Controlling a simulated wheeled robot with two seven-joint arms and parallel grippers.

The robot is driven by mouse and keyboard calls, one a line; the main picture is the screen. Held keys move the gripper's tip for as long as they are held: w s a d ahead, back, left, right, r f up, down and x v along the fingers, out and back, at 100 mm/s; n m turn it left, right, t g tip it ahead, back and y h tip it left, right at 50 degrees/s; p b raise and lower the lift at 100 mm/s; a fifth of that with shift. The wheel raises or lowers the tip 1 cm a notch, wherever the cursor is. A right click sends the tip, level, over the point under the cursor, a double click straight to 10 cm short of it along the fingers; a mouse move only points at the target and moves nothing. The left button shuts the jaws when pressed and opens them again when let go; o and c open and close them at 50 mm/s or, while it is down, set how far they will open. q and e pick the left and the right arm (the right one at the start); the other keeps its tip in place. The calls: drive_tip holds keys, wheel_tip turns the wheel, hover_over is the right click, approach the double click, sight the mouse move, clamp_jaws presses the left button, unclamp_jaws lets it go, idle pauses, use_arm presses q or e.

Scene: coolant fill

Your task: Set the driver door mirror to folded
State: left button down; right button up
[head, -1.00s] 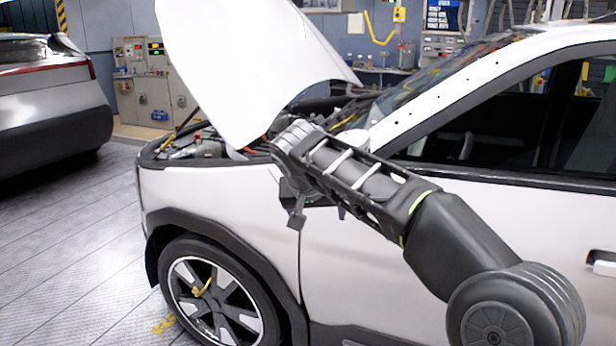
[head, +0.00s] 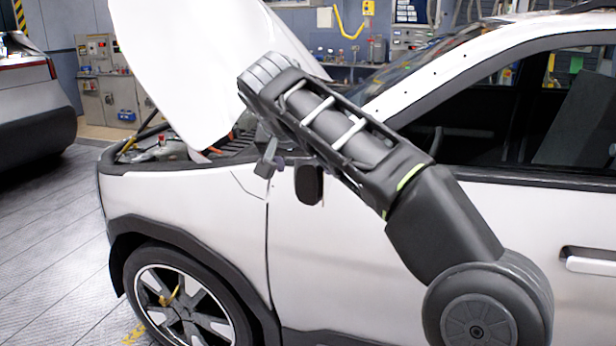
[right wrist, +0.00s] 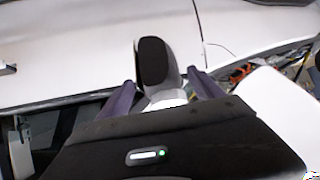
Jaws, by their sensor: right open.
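The driver door mirror shows in the head view as a dark rounded shape (head: 309,185) just below my right forearm, in front of the white car side. In the right wrist view the mirror (right wrist: 153,62) has a black face and a pale grey housing, and it stands out from the car. My right gripper (right wrist: 160,80) is open, with one dark finger on each side of the mirror's lower part; I cannot tell whether either touches it. In the head view the right gripper (head: 279,163) is partly hidden by my arm. My left gripper is not in view.
The white car's hood (head: 205,70) is raised at the left, above the open engine bay (head: 165,150). The front wheel (head: 183,308) is below. A door handle (head: 592,262) is at the right. Another car (head: 32,105) stands far left, with open floor between.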

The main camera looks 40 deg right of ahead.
drive_tip(key=shift+a+r, duration=0.1)
drive_tip(key=shift+a, duration=0.05)
drive_tip(key=shift+x, duration=4)
drive_tip(key=shift+s, duration=0.1)
clamp_jaws()
